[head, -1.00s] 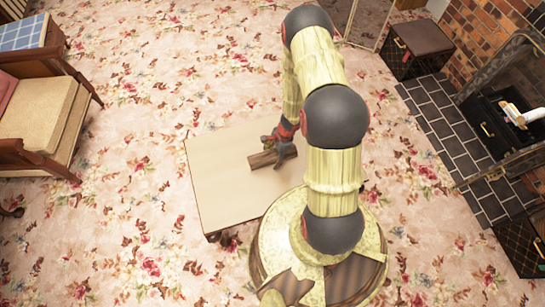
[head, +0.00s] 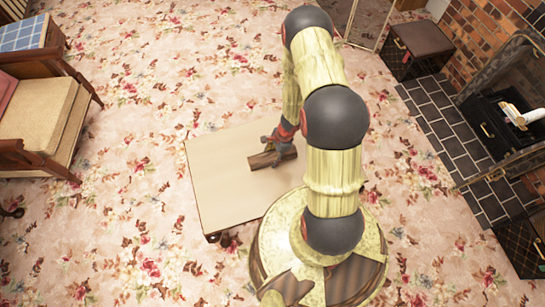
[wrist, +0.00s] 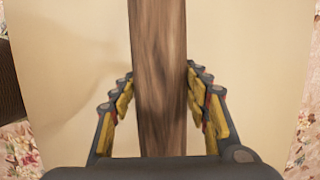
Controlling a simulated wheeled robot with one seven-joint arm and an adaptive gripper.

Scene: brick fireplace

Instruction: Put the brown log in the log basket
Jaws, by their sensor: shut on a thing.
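The brown log (head: 267,159) is a short, dark wooden piece on or just above the pale low table (head: 225,185); I cannot tell if it touches the top. In the wrist view the log (wrist: 158,70) runs lengthwise up the middle, between the two fingers. My gripper (head: 279,144) is shut on the log, with its yellow-padded fingers against both sides in the wrist view (wrist: 160,85). An open black container (head: 490,130) with a pale log in it stands at the fireplace on the right. I cannot tell for sure that it is the log basket.
A dark box (head: 418,50) stands by the brick wall at top right, and another (head: 522,240) at lower right. Dark hearth tiles (head: 440,128) edge the fireplace. A wooden armchair (head: 40,115) is at left. Flowered carpet between table and hearth is mostly clear.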

